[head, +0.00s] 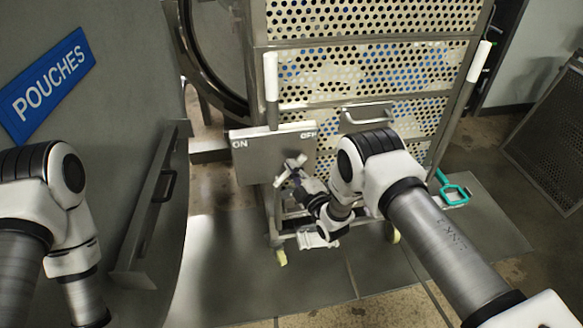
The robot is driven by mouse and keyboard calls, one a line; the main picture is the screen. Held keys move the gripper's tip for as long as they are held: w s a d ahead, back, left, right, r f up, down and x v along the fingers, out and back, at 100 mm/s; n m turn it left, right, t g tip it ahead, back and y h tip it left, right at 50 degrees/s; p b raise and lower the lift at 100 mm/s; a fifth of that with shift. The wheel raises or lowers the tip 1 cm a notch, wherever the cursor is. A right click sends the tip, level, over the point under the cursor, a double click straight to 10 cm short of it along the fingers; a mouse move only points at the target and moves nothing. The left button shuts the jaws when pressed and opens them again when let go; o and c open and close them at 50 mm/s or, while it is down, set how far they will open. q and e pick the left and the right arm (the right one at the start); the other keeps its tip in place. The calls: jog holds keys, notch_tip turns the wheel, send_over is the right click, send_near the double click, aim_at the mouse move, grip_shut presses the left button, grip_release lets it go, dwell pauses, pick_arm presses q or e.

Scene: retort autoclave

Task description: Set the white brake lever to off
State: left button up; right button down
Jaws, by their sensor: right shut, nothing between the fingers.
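The white brake lever (287,170) is on the grey brake plate (257,160), which has ON at its left and OFF at its right. The lever is near the lower right of the plate and looks tilted, with its upper end to the right, below OFF. My right gripper (298,181) is shut and empty, right beside the lever. I cannot tell whether its fingers touch the lever, and the gripper and arm hide the area just right of it. My left arm is at the left edge; its gripper is out of view.
A perforated trolley (365,75) with white-gripped handles stands behind the plate on casters. A grey cabinet with a blue POUCHES sign (47,87) is at the left. A teal handle (452,187) is on the right. A dark mesh panel (550,140) stands far right.

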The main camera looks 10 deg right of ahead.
jog(key=shift+s+d+f, duration=0.1)
jog(key=shift+d+f, duration=0.05)
jog(key=s+d+r, duration=0.1)
jog(key=s+d, duration=0.3)
jog(key=s, duration=0.6)
jog(key=s+d+f+m+g+h+p, duration=0.1)
jog(key=s+d+f+m+g+h, duration=0.2)
jog(key=s+f+m+g, duration=0.45)
jog(key=s+d+f+m+g+h, duration=0.2)
jog(key=s+f+g, duration=0.2)
jog(key=s, duration=0.7)
jog(key=s+d+f+m+g+h, duration=0.1)
jog(key=s+m+g, duration=0.6)
jog(key=s, duration=1)
jog(key=shift+d+f+m, duration=0.35)
jog(key=shift+f, duration=0.15)
jog(key=shift+w, duration=0.1)
